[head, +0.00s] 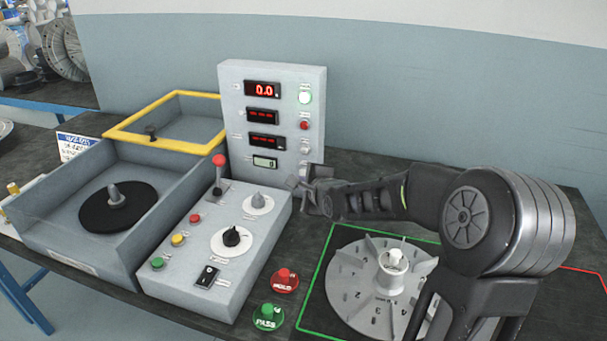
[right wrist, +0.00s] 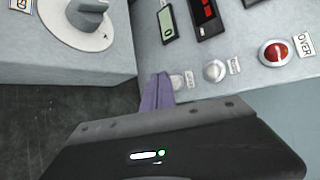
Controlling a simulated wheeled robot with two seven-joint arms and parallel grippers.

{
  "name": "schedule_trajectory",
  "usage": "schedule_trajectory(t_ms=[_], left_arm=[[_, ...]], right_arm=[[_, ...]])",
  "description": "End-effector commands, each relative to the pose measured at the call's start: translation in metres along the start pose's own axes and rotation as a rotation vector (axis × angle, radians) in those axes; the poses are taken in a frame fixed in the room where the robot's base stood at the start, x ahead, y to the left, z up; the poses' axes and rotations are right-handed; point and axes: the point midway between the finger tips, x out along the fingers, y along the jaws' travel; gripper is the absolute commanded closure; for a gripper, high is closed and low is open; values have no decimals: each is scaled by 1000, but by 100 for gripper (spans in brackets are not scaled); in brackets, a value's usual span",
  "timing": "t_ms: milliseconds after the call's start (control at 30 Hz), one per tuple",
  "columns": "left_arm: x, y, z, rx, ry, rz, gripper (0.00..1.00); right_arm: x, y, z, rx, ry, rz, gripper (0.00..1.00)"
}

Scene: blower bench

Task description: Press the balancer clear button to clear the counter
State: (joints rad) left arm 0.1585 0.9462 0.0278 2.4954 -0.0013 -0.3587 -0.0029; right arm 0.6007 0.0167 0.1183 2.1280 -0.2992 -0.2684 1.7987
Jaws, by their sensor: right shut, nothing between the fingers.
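The balancer panel (head: 280,75) stands upright at the back of the bench, with a column of buttons on its right side. Its small greenish counter display (head: 265,162) also shows in the right wrist view (right wrist: 168,22), reading 0. My right gripper (head: 298,186) is shut and empty at the panel's lower right. In the right wrist view its fingertips (right wrist: 156,90) are right beside the lowest pale button (right wrist: 177,81), partly covering its label area; I cannot tell whether they touch. A second pale button (right wrist: 215,70) is just right of it. My left gripper is out of view.
A sloped control box (head: 215,250) with knobs and a red lever stands before the panel. A red HOLD button (head: 285,281) and green PASS button (head: 268,316) sit on the bench. A finned impeller (head: 370,280) lies beneath my right arm. A red OVER button (right wrist: 275,53) is higher on the panel.

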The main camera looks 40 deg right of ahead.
Motion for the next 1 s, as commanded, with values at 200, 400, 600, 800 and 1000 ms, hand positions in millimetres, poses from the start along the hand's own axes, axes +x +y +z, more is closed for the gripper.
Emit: schedule_trajectory(t_ms=[200,400,600,800,1000], left_arm=[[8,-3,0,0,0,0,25],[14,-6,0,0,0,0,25],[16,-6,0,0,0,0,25],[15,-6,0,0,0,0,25],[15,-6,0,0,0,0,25]], right_arm=[[-8,7,7,-2,-2,-2,100],[-22,16,17,-1,-3,-1,100],[-33,24,24,0,-1,-1,100],[-35,26,25,-1,0,0,100],[-35,25,25,0,0,0,100]])
